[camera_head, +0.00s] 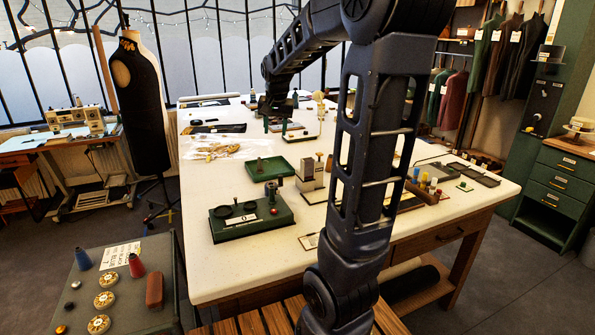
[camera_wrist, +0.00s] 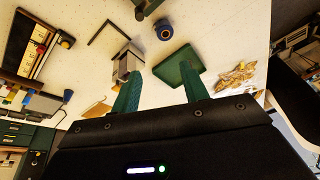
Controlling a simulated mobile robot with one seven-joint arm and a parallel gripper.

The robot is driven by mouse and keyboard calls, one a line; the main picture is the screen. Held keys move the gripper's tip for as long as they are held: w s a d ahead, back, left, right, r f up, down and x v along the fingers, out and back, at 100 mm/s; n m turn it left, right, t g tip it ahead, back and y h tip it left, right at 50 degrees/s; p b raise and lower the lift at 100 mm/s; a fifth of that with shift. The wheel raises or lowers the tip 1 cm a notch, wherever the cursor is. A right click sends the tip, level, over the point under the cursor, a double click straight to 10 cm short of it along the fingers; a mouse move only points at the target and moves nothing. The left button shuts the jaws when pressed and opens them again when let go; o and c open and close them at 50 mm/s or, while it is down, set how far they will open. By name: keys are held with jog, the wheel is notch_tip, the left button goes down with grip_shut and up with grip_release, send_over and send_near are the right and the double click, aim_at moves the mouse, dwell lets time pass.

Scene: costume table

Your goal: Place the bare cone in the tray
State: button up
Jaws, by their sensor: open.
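The green tray (camera_head: 266,168) lies empty on the white table in the head view. It also shows in the wrist view (camera_wrist: 179,70), beyond my fingertips. A small dark round-based piece (camera_head: 271,189) stands between the tray and a green device. In the wrist view it is a dark blue ring with a brownish centre (camera_wrist: 163,30); it may be the bare cone, but I cannot tell surely. A blue cone (camera_head: 83,259) and a red cone (camera_head: 136,266) stand on the grey side cart. My gripper (camera_head: 275,124) is open and empty above the table's far part; its green fingers show in the wrist view (camera_wrist: 161,80).
The green device (camera_head: 251,216) with a red knob sits at the table's near edge. A pale upright device (camera_head: 312,174) stands right of the tray. Yellow trim (camera_head: 216,151) lies left of it. My arm hides part of the table. A dress form (camera_head: 140,90) stands at left.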

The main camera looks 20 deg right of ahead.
jog(key=s+a+f+n, duration=0.1)
jog(key=s+n, duration=0.1)
jog(key=s, duration=1.1)
jog(key=s+a+f+n+t, duration=0.1)
jog(key=s+a+f+n, duration=0.1)
jog(key=s, duration=1.1)
jog(key=shift+s+f+n, duration=0.2)
jog(key=shift+s+n, duration=0.1)
jog(key=shift+n, duration=0.3)
